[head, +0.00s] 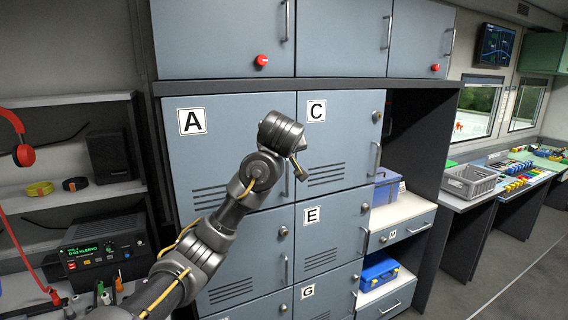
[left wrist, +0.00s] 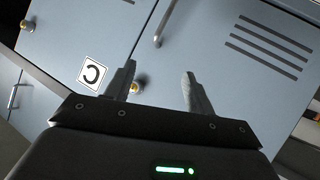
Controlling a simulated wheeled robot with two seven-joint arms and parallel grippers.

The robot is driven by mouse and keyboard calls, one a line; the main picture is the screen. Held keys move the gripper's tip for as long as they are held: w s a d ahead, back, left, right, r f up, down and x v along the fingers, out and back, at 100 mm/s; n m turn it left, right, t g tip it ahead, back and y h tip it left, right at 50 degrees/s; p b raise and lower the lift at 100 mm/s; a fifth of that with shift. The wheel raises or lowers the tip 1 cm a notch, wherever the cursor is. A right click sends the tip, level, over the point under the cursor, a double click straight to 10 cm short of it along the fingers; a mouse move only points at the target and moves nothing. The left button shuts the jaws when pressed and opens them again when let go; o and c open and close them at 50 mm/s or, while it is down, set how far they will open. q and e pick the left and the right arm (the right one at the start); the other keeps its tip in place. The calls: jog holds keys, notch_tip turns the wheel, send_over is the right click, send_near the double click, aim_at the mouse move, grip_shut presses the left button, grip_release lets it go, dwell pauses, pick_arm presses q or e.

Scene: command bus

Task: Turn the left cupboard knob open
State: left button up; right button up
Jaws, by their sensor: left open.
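The left red knob (head: 261,60) is on the upper left cupboard door (head: 215,38), near its lower right corner. The door looks shut. My left arm reaches up in front of the lower lockers. My left gripper (head: 300,172) is below the red knob and apart from it, near the seam between doors A and C. In the left wrist view its two fingers (left wrist: 158,70) are spread with nothing between them. A brass knob (left wrist: 135,88) shows beside the left finger; I cannot tell whether they touch. The red knob is not in the left wrist view.
Another red knob (head: 435,67) is on the upper right door. A dark ledge (head: 340,90) runs under the upper cupboards. Lockers marked A (head: 192,121), C (head: 317,111) and E (head: 311,215) fill the front. Shelves with a radio (head: 105,250) stand at left. Open floor lies at right.

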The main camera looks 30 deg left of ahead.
pick_arm(q)
jog(key=shift+d+f+m+h, duration=0.15)
jog(key=shift+d+f+m, duration=0.1)
jog(key=shift+f, duration=0.5)
jog(key=shift+d+f+m+h, duration=0.15)
jog(key=shift+d+f, duration=0.05)
jog(key=shift+f, duration=0.5)
